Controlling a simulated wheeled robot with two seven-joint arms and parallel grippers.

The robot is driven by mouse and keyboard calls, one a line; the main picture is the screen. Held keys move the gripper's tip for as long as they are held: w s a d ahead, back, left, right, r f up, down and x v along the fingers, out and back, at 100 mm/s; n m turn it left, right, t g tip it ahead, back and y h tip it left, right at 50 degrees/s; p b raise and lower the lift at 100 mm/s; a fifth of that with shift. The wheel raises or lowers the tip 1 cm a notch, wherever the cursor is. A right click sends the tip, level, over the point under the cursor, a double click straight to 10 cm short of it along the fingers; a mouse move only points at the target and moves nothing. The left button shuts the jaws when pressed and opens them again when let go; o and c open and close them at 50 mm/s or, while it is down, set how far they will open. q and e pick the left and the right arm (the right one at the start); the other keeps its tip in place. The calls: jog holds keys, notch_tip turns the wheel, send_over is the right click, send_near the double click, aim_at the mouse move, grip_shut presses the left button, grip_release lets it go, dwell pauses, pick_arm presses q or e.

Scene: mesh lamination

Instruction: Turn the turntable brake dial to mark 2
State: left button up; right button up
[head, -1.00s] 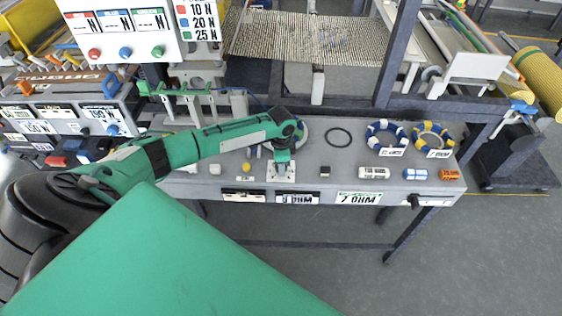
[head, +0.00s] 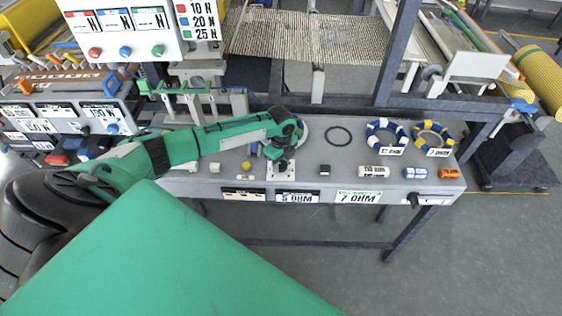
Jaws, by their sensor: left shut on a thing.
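A dark knob (head: 284,165) stands on a small white plate (head: 281,175) on the grey bench; it appears to be the brake dial. Its marks are too small to read, and its upper part is partly hidden by my gripper. My left arm reaches in from the left over the bench, and my left gripper (head: 279,156) points down at the knob, shut on it. The fingertips are small and partly hidden by the wrist. My right gripper is not in view.
A black ring (head: 338,136), a blue-and-white ring (head: 386,135) and a yellow-and-blue ring (head: 433,137) lie to the right on the bench (head: 320,160). Small rolls (head: 373,171) lie along its front. Label displays (head: 297,197) line the front edge. A loom-like mesh (head: 300,38) is behind.

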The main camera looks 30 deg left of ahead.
aim_at(281, 164)
pick_arm(q)
jog(key=shift+m, duration=0.5)
jog(key=o, duration=1)
jog(key=shift+r, duration=0.35)
notch_tip(281, 164, up, 13)
jog(key=b, duration=0.3)
jog(key=shift+r+b, duration=0.1)
jog(key=shift+b, duration=0.3)
